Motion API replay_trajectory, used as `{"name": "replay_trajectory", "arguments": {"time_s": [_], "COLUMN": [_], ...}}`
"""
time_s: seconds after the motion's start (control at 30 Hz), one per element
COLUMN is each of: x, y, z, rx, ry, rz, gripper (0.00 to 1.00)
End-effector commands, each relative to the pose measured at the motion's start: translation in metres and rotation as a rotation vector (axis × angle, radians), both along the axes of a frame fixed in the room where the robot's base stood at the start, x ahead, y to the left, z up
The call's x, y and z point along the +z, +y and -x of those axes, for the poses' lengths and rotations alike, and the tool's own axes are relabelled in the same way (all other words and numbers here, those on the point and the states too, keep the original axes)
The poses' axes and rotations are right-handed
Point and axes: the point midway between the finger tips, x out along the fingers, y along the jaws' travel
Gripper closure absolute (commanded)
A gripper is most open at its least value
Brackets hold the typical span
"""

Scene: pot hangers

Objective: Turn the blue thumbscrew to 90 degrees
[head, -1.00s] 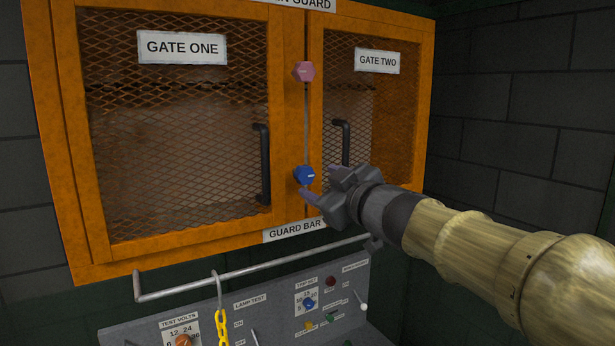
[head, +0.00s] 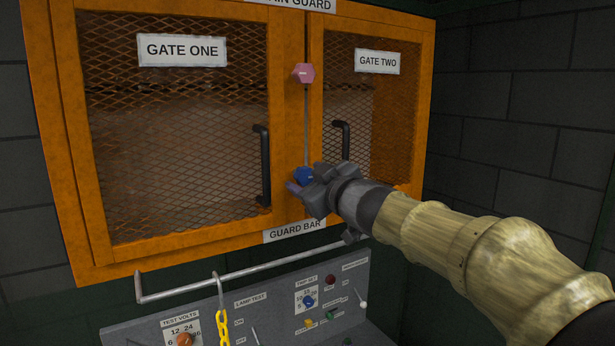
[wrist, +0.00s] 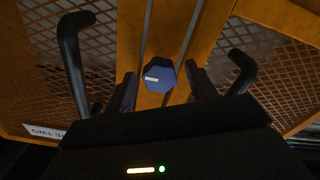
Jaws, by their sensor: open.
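The blue thumbscrew (head: 304,175) sits low on the orange post between the two gates, partly hidden by my gripper in the head view. In the wrist view the blue thumbscrew (wrist: 159,75) is a faceted knob with a short white mark lying nearly level in the picture. My gripper (head: 306,184) is open at the thumbscrew.
A pink thumbscrew (head: 303,73) is higher on the same post. Black handles of gate one (head: 262,165) and gate two (head: 341,145) flank the post. A metal guard bar (head: 245,271) and a control panel (head: 270,300) with knobs are below.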

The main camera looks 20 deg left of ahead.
Motion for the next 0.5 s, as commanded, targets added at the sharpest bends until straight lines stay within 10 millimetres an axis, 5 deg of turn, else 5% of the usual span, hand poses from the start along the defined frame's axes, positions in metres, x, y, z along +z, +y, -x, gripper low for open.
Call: {"name": "replay_trajectory", "arguments": {"time_s": [0.5], "x": [-0.0004], "y": [-0.0008], "z": [-0.0007], "rx": [-0.001], "ry": [0.44], "rz": [-0.375], "gripper": [0.44]}}
